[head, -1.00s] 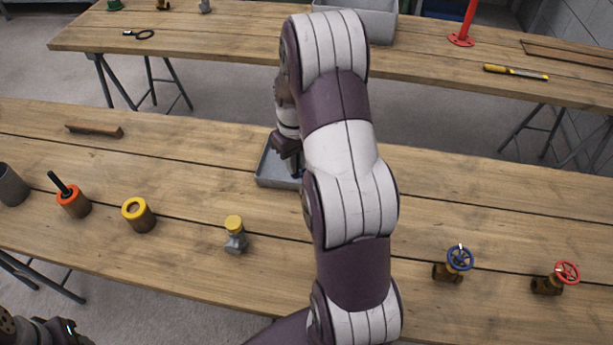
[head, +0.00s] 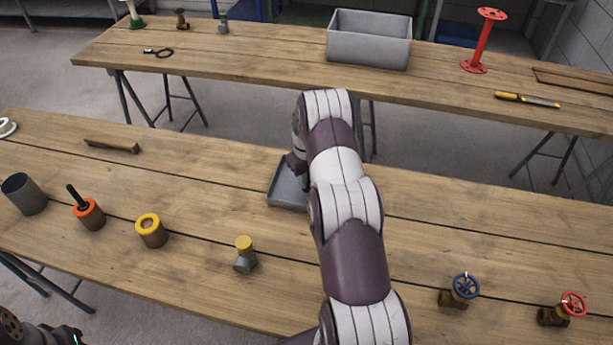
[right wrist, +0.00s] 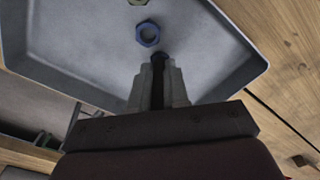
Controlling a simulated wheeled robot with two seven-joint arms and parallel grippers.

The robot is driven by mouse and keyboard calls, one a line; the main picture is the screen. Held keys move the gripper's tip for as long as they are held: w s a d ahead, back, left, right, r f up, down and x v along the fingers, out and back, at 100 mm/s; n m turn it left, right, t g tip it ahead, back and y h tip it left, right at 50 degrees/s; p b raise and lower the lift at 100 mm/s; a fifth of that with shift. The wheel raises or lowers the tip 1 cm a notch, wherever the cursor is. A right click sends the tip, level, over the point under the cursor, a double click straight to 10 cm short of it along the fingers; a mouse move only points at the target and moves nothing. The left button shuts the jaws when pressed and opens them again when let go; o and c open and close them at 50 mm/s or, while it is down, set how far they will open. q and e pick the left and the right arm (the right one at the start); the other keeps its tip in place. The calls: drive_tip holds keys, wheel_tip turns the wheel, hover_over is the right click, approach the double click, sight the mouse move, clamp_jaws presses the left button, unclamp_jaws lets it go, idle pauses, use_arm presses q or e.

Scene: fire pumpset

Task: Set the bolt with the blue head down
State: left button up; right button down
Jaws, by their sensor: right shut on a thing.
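The gripper is over a grey tray (right wrist: 95,45) in the right wrist view. In the head view the tray (head: 287,195) is on the near table, and my right arm hides part of it. A greenish one (right wrist: 138,2) is cut off by the top edge. My left gripper's fingers are not seen; only a dark part of mine shows at the lower left.
On the near table (head: 450,235) stand a grey cup (head: 23,194), orange- and yellow-topped cylinders (head: 151,232), a yellow-capped fitting (head: 245,260), and blue- and red-wheeled valves (head: 461,290). A wooden bar (head: 111,146) lies at left. The far table holds a grey bin (head: 368,42).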

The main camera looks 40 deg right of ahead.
drive_tip(key=shift+s+f, duration=0.1)
drive_tip(key=shift+f, duration=0.05)
drive_tip(key=c, duration=1.1)
unclamp_jaws()
